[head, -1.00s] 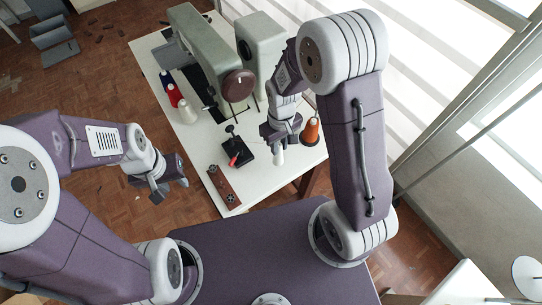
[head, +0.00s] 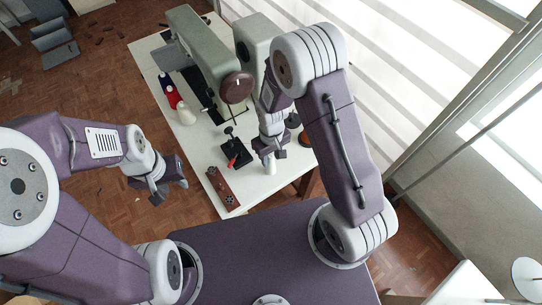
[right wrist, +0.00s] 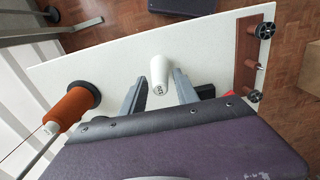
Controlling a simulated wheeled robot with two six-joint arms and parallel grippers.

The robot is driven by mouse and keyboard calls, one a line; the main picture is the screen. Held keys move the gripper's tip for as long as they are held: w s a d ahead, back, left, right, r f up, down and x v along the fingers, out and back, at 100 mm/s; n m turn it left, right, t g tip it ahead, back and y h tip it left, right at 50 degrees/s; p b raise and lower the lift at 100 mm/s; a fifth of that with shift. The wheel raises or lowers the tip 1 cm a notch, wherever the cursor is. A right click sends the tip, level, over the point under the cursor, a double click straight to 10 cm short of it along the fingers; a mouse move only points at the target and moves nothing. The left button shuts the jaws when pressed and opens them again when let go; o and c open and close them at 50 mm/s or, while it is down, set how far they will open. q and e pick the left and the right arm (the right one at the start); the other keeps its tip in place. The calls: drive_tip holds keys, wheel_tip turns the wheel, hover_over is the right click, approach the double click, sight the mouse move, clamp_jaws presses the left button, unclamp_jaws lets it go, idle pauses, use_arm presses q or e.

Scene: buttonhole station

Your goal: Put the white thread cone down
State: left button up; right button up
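An orange thread cone (right wrist: 70,106) stands near the right gripper. A brown strip with black knobs (head: 223,187) and a black stand with a red part (head: 236,155) lie nearby. The sewing machine (head: 205,50), red cone (head: 173,97) and cream cone (head: 186,115) are further back.

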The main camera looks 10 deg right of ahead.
wheel_tip(320, 180, up, 12)
drive_tip(key=s+d+m+t, duration=0.1)
drive_tip(key=s+d+m, duration=0.3)
drive_tip(key=s+d, duration=0.3)
drive_tip(key=shift+s+r, duration=0.45)
drive_tip(key=shift+s, duration=0.05)
